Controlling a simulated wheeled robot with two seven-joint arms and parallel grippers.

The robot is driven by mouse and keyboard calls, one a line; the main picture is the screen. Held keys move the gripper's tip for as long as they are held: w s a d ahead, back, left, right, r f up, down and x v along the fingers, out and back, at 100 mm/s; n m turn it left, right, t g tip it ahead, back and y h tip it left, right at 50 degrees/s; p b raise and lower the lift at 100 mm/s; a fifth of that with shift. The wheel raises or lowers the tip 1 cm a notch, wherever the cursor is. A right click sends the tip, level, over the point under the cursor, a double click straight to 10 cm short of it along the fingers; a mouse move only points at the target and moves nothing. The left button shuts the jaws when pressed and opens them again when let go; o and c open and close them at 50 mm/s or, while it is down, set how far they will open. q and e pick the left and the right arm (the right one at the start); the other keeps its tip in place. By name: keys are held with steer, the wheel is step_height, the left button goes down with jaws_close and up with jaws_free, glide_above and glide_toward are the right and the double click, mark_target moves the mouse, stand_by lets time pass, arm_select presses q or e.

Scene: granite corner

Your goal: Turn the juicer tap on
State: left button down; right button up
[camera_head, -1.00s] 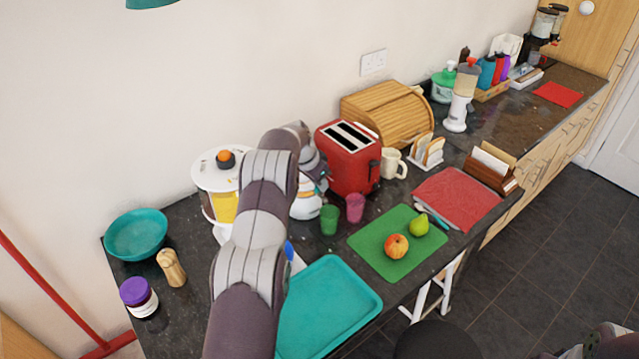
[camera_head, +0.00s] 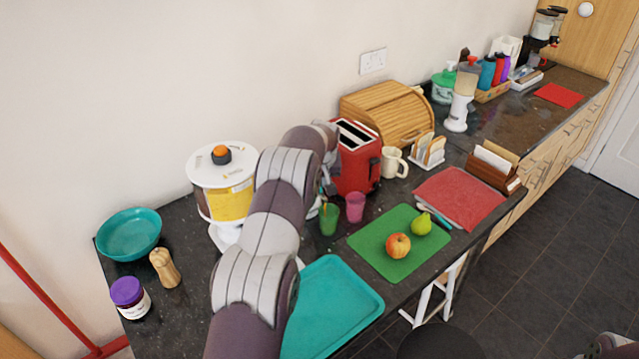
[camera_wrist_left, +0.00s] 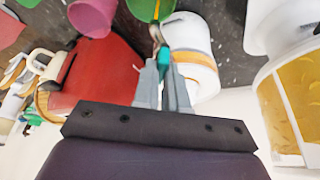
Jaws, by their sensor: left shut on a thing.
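The juicer (camera_head: 226,200), a white-lidded dispenser with yellow contents and an orange knob, stands at the back left. Its yellow side also shows in the left wrist view (camera_wrist_left: 287,108). My arm crosses in front of its right side, and I cannot make out its tap. My left gripper (camera_wrist_left: 165,65) is right of the juicer, near the green cup (camera_head: 329,219) and the toaster. Its fingers are closed on a small teal thing (camera_wrist_left: 136,56) with a silvery end towards the green cup (camera_wrist_left: 150,8). I cannot tell what that thing is.
A red toaster (camera_head: 357,165), a pink cup (camera_head: 355,207) and a white, orange-banded vessel (camera_wrist_left: 195,75) crowd the gripper. A teal tray (camera_head: 335,305) and a green board (camera_head: 385,250) with fruit lie in front. A teal bowl (camera_head: 130,235) stands left.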

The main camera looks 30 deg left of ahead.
arm_select(q)
steer(key=shift+n+y, duration=0.3)
steer(key=shift+n, duration=0.6)
steer(key=shift+d+r+n+g+p, duration=0.1)
steer(key=shift+r+n+g+p, duration=0.3)
steer(key=shift+n, duration=0.4)
steer(key=n+g+p, duration=0.1)
steer(key=n+p, duration=0.1)
steer(key=p, duration=0.3)
steer(key=shift+w+n+y, duration=0.1)
steer(key=shift+n+y, duration=0.3)
steer(key=shift+f+n+p, duration=0.3)
steer(key=shift+p, duration=0.55)
steer(key=c, duration=1.2)
jaws_free()
steer(key=shift+d, duration=0.1)
